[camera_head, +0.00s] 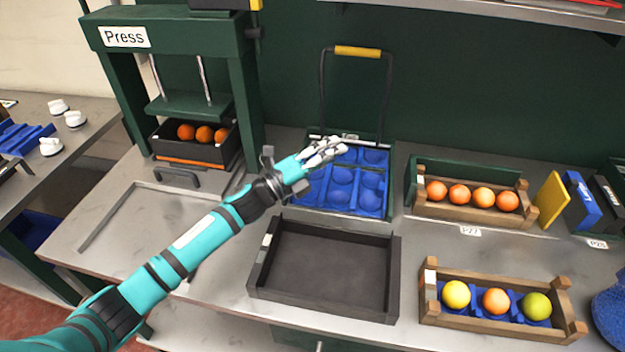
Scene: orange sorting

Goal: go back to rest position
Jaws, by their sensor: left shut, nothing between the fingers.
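My left gripper (324,152) is shut and empty. It hangs over the upper left part of a blue moulded tray (341,187) with round hollows, and hides some of it. My left arm reaches in from the lower left across the bench. No fruit shows in the tray's visible hollows. My right gripper is not in the picture.
A press (170,60) with a dark box (190,150) of oranges stands at the back left. An empty dark tray (325,267) lies in front. Wooden crates of fruit stand at the right, one behind (470,212) and one in front (490,327).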

